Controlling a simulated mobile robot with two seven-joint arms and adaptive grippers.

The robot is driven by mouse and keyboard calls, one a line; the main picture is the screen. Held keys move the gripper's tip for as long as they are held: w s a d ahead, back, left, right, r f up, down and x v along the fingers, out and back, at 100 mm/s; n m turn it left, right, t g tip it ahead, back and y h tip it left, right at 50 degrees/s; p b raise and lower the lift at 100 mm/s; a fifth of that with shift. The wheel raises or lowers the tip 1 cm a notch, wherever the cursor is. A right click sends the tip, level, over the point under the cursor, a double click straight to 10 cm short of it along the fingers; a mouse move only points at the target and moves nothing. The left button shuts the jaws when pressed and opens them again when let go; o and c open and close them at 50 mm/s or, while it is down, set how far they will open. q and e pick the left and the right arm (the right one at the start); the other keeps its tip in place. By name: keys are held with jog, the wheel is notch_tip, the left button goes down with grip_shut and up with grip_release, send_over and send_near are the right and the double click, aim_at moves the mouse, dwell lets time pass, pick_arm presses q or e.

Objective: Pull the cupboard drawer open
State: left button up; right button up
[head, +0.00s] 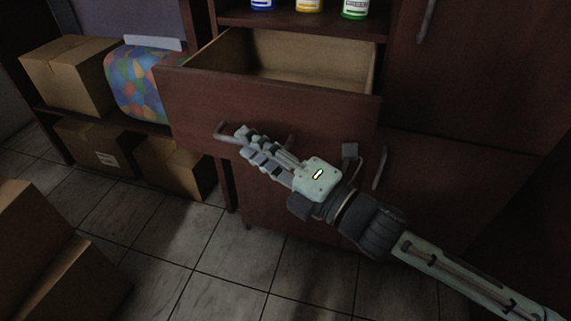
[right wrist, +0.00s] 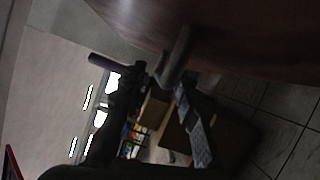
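The cupboard drawer (head: 270,105) is pulled well out, and its bare inside shows behind the brown front panel. Its grey bar handle (head: 219,130) is on the front. My right gripper (head: 250,143) reaches it from the lower right, with its fingers over the bar. In the right wrist view, the handle (right wrist: 176,58) lies between the fingertips of the right gripper (right wrist: 163,82), which close in on it. The fingers hide part of the bar in the head view. My left gripper is not in view.
Paint-like containers (head: 355,8) stand on the shelf above the drawer. A cupboard door (head: 430,180) is below right. Cardboard boxes (head: 68,75) and a colourful patterned object (head: 138,85) sit on a shelf at left. Another box (head: 45,260) is at lower left. The tiled floor between is clear.

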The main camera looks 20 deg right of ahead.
jog(key=v, duration=1)
jog(key=shift+s, duration=0.1)
